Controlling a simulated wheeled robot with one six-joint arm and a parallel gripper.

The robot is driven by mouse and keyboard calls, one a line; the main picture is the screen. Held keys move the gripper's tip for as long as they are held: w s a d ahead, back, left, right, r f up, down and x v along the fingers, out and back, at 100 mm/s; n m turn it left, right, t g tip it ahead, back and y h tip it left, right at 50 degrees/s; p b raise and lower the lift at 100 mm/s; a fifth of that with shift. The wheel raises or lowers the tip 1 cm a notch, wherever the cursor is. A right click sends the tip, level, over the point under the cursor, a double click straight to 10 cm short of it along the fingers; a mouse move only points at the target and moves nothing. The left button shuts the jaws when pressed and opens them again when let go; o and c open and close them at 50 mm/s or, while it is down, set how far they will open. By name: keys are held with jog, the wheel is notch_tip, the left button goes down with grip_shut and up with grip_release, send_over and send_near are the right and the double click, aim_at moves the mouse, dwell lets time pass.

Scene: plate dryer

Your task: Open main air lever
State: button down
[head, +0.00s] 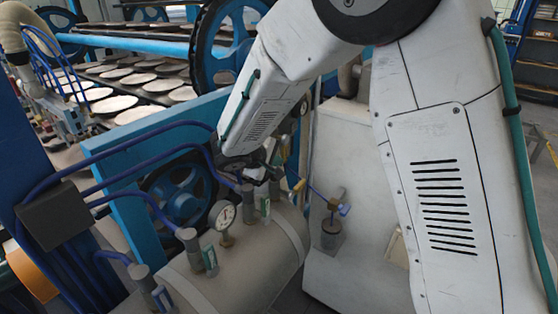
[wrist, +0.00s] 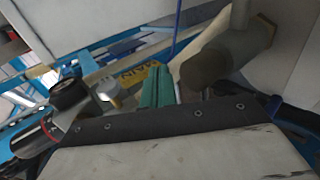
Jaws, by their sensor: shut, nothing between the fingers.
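My gripper (head: 264,172) is low over the right end of the grey air tank, its fingers partly lost in shadow. In the wrist view two green strips, which look like my shut fingers (wrist: 157,86), stand side by side with nothing seen between them. A yellow label (wrist: 137,76) reading "MAIN" lies just beyond and left of them. A small yellow lever-like part (head: 298,186) is right of my gripper in the head view, apparently apart from it. I cannot tell for certain whether it is the main air lever, or its position.
The grey tank (head: 276,268) carries a round gauge (head: 222,215) and several capped valves with blue hoses. A blue-handled valve (head: 343,210) stands at right beside a pale panel. A thick grey pipe (wrist: 216,62) is close on the right in the wrist view. Blue wheels and frame stand behind.

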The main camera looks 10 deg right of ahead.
dwell(0.3)
jog(key=v, duration=0.7)
jog(key=shift+s+a+r, duration=0.2)
jog(key=shift+s+r, duration=0.05)
jog(key=shift+d+r, duration=0.1)
jog(key=s+d+r+m+g+y, duration=0.1)
jog(key=s+d+r+m+g, duration=0.25)
jog(key=s+d, duration=0.4)
jog(key=s+d+r+m+g+y, duration=0.1)
jog(key=s+d+r+m+g, duration=0.1)
jog(key=s+d+r, duration=0.4)
jog(key=s+d+f+m+y, duration=0.1)
jog(key=s+y, duration=0.5)
jog(key=s, duration=1.5)
jog(key=shift+f+m, duration=0.25)
jog(key=shift+m, duration=0.6)
